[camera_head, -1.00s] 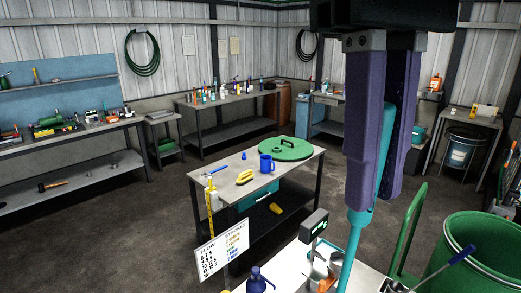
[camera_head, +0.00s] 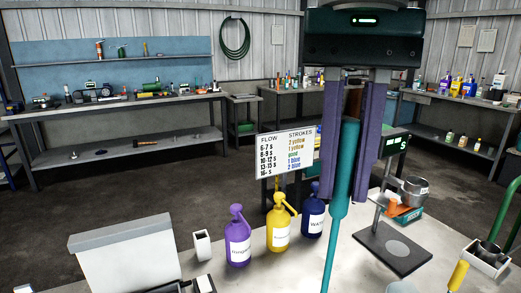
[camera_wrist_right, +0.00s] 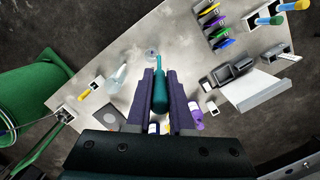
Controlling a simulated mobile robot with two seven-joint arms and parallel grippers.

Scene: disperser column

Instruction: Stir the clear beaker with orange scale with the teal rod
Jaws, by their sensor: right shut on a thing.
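My right gripper (camera_head: 345,198) is shut on the teal rod (camera_head: 338,210), which hangs almost upright, tip down, in front of the bench. The rod's lower end runs out of the bottom of the head view. In the right wrist view the purple fingers (camera_wrist_right: 160,74) lie on both sides of the rod's thick teal handle (camera_wrist_right: 159,95). A small clear round vessel (camera_wrist_right: 151,55) stands on the bench beyond the fingertips there; I cannot make out an orange scale on it. A clear, cone-like vessel (camera_wrist_right: 117,76) is left of it. My left gripper does not show.
Purple (camera_head: 238,240), yellow (camera_head: 281,228) and blue (camera_head: 313,215) pump bottles stand on the pale bench (camera_head: 300,270). A stand with a dark base (camera_head: 385,262) and a metal pot (camera_head: 413,188) are at right. A flow and strokes sign (camera_head: 286,152) rises behind the bottles.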

